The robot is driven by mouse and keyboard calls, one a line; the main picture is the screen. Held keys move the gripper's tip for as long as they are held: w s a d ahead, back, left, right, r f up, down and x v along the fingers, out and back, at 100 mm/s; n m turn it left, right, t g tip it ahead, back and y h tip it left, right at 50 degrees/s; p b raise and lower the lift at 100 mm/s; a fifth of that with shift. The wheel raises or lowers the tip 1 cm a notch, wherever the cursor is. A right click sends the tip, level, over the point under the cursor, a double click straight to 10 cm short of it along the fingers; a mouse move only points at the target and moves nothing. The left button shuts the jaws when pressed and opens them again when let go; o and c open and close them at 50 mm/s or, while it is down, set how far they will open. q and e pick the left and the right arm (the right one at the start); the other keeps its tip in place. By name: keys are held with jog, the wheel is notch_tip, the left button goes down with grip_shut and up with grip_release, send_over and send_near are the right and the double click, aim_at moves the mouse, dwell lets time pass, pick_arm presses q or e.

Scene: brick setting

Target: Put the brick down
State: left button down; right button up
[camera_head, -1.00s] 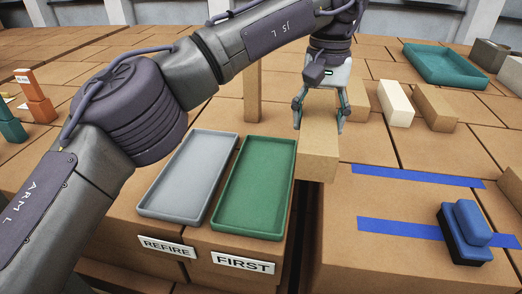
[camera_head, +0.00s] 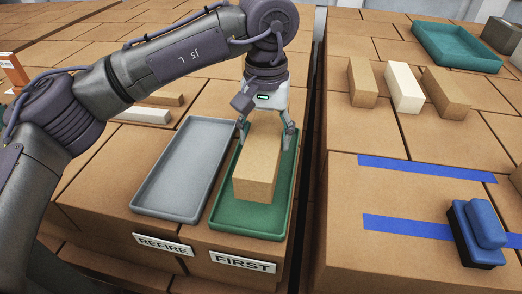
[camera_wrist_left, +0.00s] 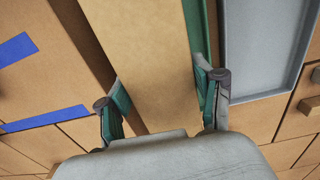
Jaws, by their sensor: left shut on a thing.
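A tan brick (camera_head: 258,165) is in my left gripper (camera_head: 267,135), whose fingers are shut on its sides. The brick is over the green tray (camera_head: 247,222) labelled FIRST; I cannot tell for sure whether it touches the tray floor. In the left wrist view the brick (camera_wrist_left: 150,55) runs up between the two fingers (camera_wrist_left: 160,98), with a strip of the green tray (camera_wrist_left: 212,30) beside it. The grey tray (camera_head: 183,170) labelled REFIRE is empty, just left of the green one. My right gripper is not in view.
Across a gap to the right, two tan bricks (camera_head: 362,83) (camera_head: 446,92) and a white brick (camera_head: 404,87) stand in a row. A teal tray (camera_head: 460,45) lies behind them. A blue-and-black block (camera_head: 477,232) sits by blue tape strips (camera_head: 427,168).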

pick_arm(q)
jog(key=shift+s+a+f, duration=0.25)
jog(key=shift+a, duration=0.15)
notch_tip(320, 180, down, 4)
jog(key=shift+r+p, duration=0.15)
jog(key=shift+p, duration=0.65)
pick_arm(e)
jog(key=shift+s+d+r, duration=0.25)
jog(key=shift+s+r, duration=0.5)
pick_arm(q)
jog(key=shift+f, duration=0.25)
jog(key=shift+c, duration=0.9)
grip_release()
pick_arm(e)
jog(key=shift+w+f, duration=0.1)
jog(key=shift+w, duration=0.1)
